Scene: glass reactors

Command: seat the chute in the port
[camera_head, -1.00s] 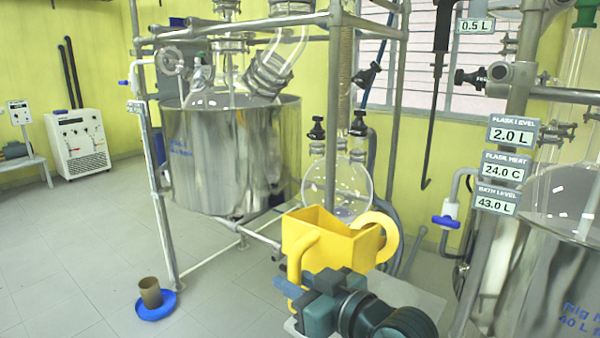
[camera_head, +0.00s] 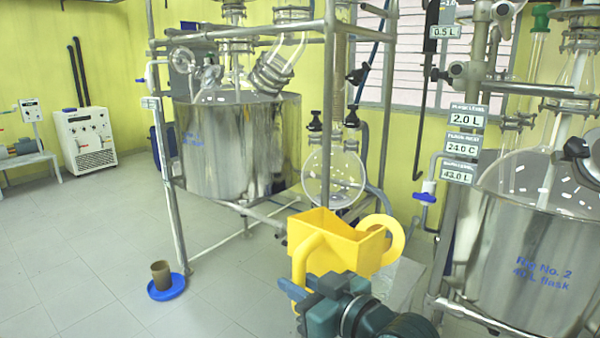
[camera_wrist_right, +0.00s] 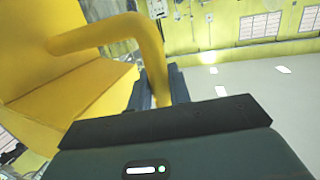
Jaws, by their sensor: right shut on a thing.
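The yellow chute (camera_head: 335,250) has a box-like hopper, a curved handle at its left and a round ring-shaped spout at its right. My right gripper (camera_head: 297,292) is shut on the chute's handle and holds it up in front of me. In the right wrist view the handle (camera_wrist_right: 150,55) runs down between the fingers (camera_wrist_right: 160,88), with the hopper at the left. On the right stands a steel vessel marked Rig No. 2 (camera_head: 530,265) with a clear glass top. I cannot make out which opening is the port. My left gripper is not in view.
A second steel vessel (camera_head: 240,150) stands in a pipe frame at the back left. A round glass flask (camera_head: 333,178) hangs behind the chute. A brown cup on a blue dish (camera_head: 166,286) is on the floor. The left floor is mostly clear.

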